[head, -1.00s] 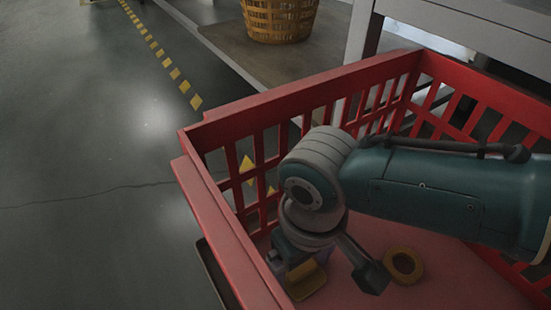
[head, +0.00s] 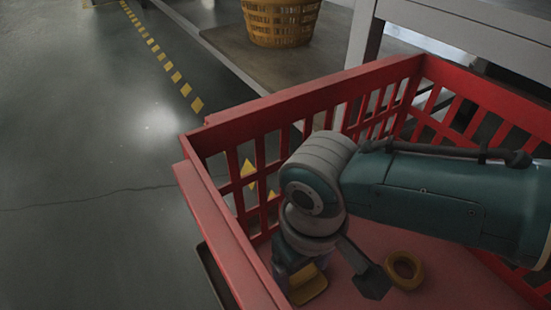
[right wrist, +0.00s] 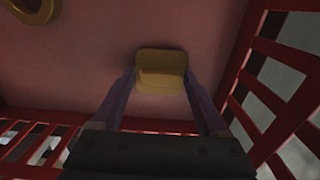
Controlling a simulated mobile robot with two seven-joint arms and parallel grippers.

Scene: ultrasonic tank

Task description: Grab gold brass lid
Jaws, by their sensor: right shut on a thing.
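The gold brass lid (head: 309,287) is a small yellow piece with rounded corners, low inside the red crate (head: 213,232). In the right wrist view the lid (right wrist: 161,72) sits between my two fingertips. My right gripper (right wrist: 160,80) is shut on it, with a finger against each side. In the head view my wrist hides most of the fingers and part of the lid. I cannot tell whether the lid is touching the crate floor. My left gripper is not in view.
A gold ring (head: 404,267) lies on the crate floor to the right of the lid, and also shows in the right wrist view (right wrist: 36,14). The crate's slatted walls stand close around my arm. A wicker basket (head: 282,22) stands on a shelf behind.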

